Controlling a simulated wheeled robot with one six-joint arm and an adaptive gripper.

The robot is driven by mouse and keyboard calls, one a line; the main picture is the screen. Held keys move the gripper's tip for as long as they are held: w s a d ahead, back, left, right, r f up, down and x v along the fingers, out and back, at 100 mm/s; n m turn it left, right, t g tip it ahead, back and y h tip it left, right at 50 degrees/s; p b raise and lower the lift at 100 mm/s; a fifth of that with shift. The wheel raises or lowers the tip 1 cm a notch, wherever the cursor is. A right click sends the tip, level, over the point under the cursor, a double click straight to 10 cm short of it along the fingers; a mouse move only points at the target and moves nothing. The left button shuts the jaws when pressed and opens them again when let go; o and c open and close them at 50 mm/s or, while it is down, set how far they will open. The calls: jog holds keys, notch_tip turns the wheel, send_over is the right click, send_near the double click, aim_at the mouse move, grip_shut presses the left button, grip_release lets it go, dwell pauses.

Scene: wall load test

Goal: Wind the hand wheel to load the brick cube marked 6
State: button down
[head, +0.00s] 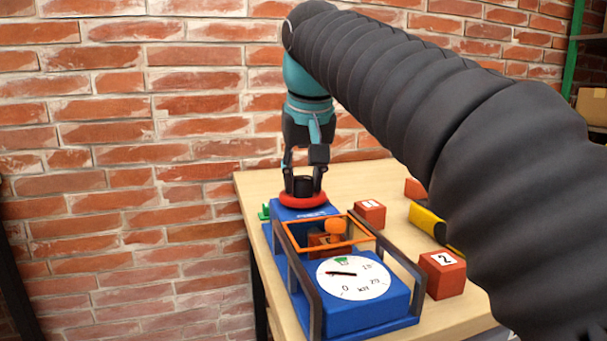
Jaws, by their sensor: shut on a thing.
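My gripper (303,180) points down at the far end of the blue load rig (352,317), shut on the black hub of the red hand wheel (300,200). A brick-red cube (318,240) sits inside the rig under the orange frame (291,240), below an orange knob (336,227); its mark is hidden. The white dial (350,285) has a black needle pointing left, near a green patch at its top left; its scale reads from 0 upward in kN. A cube marked 2 (443,274) and a cube with a partly readable mark (370,213) stand right of the rig.
A yellow and black object (428,222) and another reddish piece (415,189) lie on the wooden table (350,178) at the right, partly behind my arm. A green piece (264,211) is left of the wheel. The brick wall (150,150) stands close behind.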

jog(key=m+p, duration=0.2)
jog(key=m+h+p, duration=0.1)
jog(key=m, duration=0.1)
jog(key=shift+a+r+m+h+p, duration=0.2)
jog(key=shift+m+h+p, duration=0.1)
jog(key=shift+p, duration=0.1)
jog(key=m+p, duration=0.1)
jog(key=m, duration=0.1)
jog(key=m+h+p, duration=0.1)
jog(key=m+p, duration=0.1)
jog(key=shift+f+m+g+h, duration=0.15)
jog(key=shift+m+g+h, duration=0.15)
jog(key=shift+g, duration=0.1)
jog(key=c, duration=0.8)
grip_release()
jog(key=v, duration=1.2)
jog(key=shift+w+a, duration=0.1)
jog(key=shift+w, duration=0.05)
